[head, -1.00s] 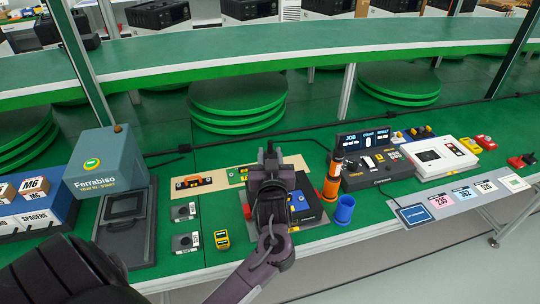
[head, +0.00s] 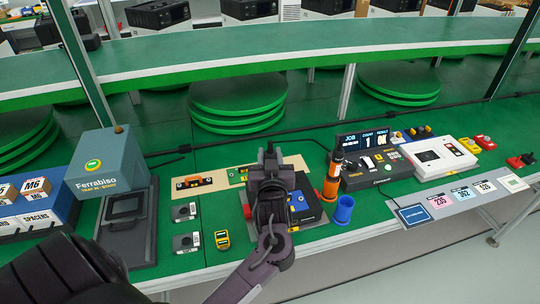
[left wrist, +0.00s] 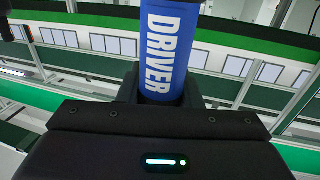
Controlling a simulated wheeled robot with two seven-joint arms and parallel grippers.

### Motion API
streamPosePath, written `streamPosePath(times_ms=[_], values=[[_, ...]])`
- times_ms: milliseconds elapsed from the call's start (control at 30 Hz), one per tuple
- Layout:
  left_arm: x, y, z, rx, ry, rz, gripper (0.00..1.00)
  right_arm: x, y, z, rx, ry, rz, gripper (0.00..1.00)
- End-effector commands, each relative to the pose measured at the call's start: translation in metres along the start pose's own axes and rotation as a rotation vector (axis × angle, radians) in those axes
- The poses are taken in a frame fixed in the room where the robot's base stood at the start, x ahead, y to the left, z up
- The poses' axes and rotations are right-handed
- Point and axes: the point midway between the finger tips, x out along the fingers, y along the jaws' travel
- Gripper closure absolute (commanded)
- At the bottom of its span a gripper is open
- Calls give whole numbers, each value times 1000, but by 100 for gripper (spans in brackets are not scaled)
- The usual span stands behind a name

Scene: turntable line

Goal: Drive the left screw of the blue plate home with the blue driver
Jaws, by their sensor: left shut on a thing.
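My left gripper (head: 270,160) is above the dark fixture (head: 312,214) at the front middle of the bench in the head view. It is shut on the blue driver (left wrist: 162,50), whose blue handle marked DRIVER fills the middle of the left wrist view. The blue plate (head: 299,201) shows only in part, at the right of my gripper. My gripper and wrist cover its left side, so the left screw and the driver's tip are hidden. I cannot tell how deep the screw sits. My right gripper is not in view.
An orange driver (head: 331,186) stands right of the fixture, beside an empty blue cup (head: 344,209). Behind them is a console with a lit display (head: 367,139). A yellow device (head: 222,240) and small grey boxes (head: 185,242) lie at the left. A raised green conveyor (head: 250,58) runs behind.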

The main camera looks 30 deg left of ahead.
Motion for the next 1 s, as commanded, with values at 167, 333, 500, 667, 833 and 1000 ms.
streamPosePath(times_ms=[167, 333, 500, 667, 833, 1000], values=[[0, 0, -19, -3, 5, -1, 100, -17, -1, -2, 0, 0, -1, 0], [0, 0, -31, -4, 6, -1, 100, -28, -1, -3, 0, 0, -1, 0], [0, 0, -43, -4, 6, -1, 100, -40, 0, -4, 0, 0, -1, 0], [0, 0, -50, -4, 7, -1, 100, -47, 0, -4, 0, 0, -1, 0], [0, 0, -49, -3, 7, 0, 100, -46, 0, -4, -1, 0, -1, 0], [0, 0, -50, -4, 7, 0, 100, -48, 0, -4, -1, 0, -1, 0]])
